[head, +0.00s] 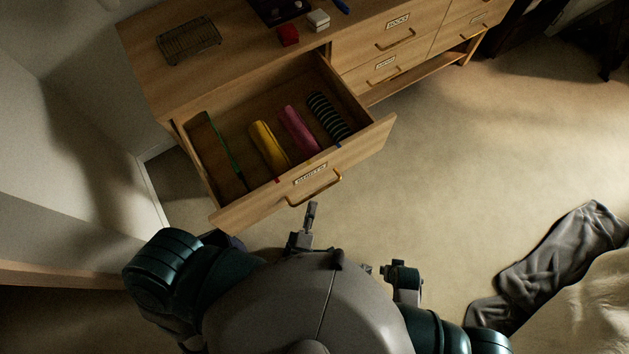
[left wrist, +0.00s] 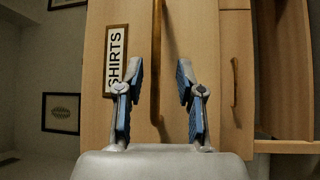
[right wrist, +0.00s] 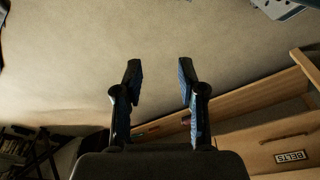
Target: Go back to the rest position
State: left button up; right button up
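My left gripper (head: 308,222) is in front of the open drawer's front panel, close to its brass handle (head: 315,190). In the left wrist view my left gripper (left wrist: 158,95) has its two fingers apart with nothing held; the handle (left wrist: 157,60) stands beyond and between them, and I cannot tell if they touch. A label reading SHIRTS (left wrist: 116,60) is beside it. My right gripper (head: 388,270) is low beside my body, over the carpet. In the right wrist view my right gripper (right wrist: 160,95) has its fingers apart and empty.
The wooden dresser (head: 160,45) has one drawer (head: 255,190) pulled out, holding several rolled clothes, among them a yellow roll (head: 268,145). A wire basket (head: 188,42) and a red box (head: 288,36) sit on top. Grey cloth (head: 560,250) lies at the right. Carpet between is clear.

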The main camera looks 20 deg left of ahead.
pick_arm(q)
jog(key=shift+s+d+f, duration=0.1)
jog(key=shift+s+f, duration=0.05)
jog(key=shift+s, duration=0.7)
